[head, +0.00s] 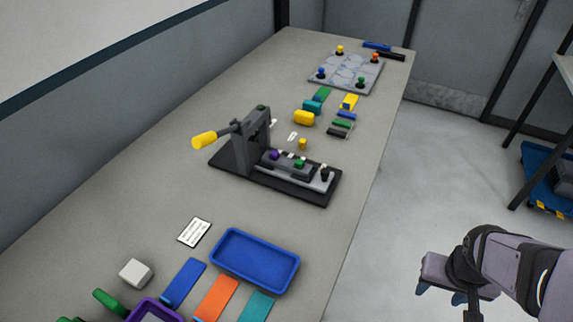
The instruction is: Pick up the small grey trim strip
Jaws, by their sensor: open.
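A row of small strips lies on the long grey table, right of the yellow block (304,118). They are a blue strip (347,116), a green strip (341,124) and a dark grey or black strip (337,132). I cannot tell for sure whether the dark one is the grey trim strip. A small pale strip (292,136) lies to their left. My gripper (440,294) is at the lower right, off the table's right edge and above the floor. It is open, with blue fingertips, empty and far from the strips.
A black lever press (254,150) with a yellow handle stands mid-table. Nearer are a blue tray (255,280), a white card (194,232), a white cube (135,272) and coloured flat pieces. A grey board (346,72) with coloured knobs lies at the far end.

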